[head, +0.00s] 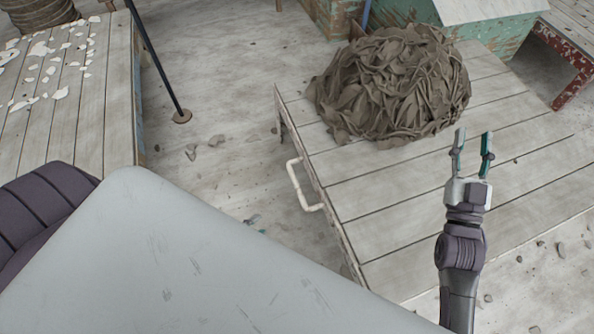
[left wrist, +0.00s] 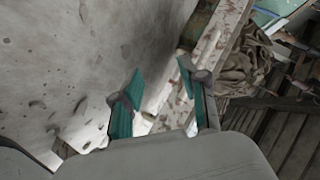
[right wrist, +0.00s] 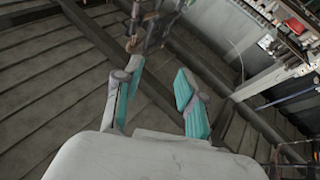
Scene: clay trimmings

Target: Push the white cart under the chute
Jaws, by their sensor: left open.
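A low plank-topped, whitish stand with a white side handle, which looks like the white cart (head: 390,225), fills the middle right of the head view. A heap of grey-brown clay strips (head: 392,85) sits on it. The handle (head: 302,186) is on its left side. My left gripper (head: 254,222) shows only as small tips below left of the handle, mostly hidden by my arm; the left wrist view shows it open and empty (left wrist: 158,92). My right gripper (head: 472,155) is open and empty, in front of the plank top in the head view. I cannot make out the chute.
A plank table (head: 70,110) with white flakes stands at left, beside a dark pole (head: 160,65) on a round foot. Worn green furniture (head: 400,14) stands behind the clay. A red-legged bench (head: 573,75) is at far right. The floor between table and cart is mostly clear.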

